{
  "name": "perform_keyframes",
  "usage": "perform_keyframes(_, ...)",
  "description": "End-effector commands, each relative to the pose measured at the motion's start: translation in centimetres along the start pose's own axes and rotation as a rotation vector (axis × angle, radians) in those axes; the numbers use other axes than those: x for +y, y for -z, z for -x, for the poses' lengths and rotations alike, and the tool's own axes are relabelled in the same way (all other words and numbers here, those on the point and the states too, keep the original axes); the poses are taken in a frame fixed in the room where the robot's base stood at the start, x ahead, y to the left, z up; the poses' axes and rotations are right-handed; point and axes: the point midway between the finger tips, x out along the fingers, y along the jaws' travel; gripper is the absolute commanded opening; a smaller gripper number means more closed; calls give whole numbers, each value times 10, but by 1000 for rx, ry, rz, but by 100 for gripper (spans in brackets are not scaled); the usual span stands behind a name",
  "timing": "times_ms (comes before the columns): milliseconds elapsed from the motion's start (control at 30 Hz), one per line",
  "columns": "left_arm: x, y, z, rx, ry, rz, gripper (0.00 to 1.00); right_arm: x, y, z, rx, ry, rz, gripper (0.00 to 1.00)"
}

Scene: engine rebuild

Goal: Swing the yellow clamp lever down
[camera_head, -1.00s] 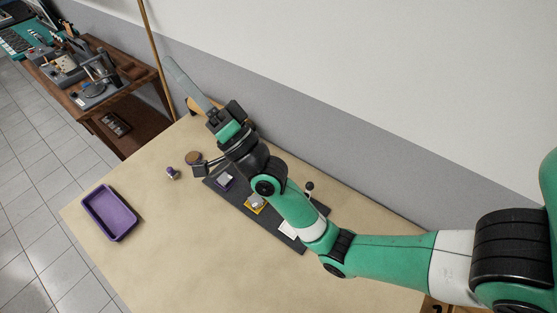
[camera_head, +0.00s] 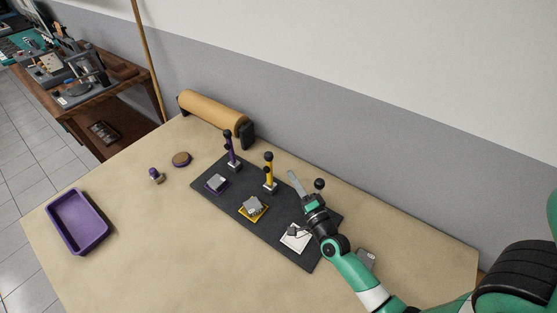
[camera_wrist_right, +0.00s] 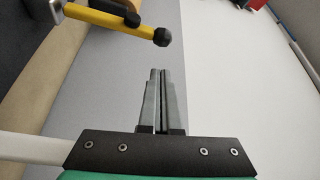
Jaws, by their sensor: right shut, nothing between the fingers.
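The yellow clamp lever (camera_head: 269,170) stands upright on the dark board (camera_head: 234,204), behind the yellow-framed pad that holds a grey block (camera_head: 253,207). It has a black knob on top. My right gripper (camera_head: 292,175) is to the right of the lever, its fingers shut and empty, seemingly apart from it. In the right wrist view the yellow lever (camera_wrist_right: 98,17) and its black ball knob (camera_wrist_right: 161,38) lie just beyond the shut fingertips (camera_wrist_right: 160,72). My left gripper is not in view.
A purple lever (camera_head: 231,150) stands left of the yellow one. A black-knobbed lever (camera_head: 319,184) stands close behind my right gripper. A white pad (camera_head: 296,238) lies below it. A tan roll (camera_head: 214,111) is at the back. A purple tray (camera_head: 78,222) is far left.

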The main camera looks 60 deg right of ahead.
Motion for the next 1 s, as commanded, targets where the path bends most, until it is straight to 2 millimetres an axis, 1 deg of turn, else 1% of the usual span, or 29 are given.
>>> perform_keyframes(167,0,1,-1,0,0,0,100,-2,0,-1,-1,1,0,0)
perform_keyframes(267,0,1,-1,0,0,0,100,-2,0,-5,-1,2,0,0)
perform_keyframes(367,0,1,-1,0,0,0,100,-2,0,-16,0,4,1,0)
perform_keyframes(700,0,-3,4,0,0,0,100,-2,-1,-79,-1,4,1,0)
perform_keyframes(833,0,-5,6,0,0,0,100,-1,-1,-94,-1,3,1,0)
perform_keyframes(1000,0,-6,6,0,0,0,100,-2,-1,-101,-2,2,1,0)
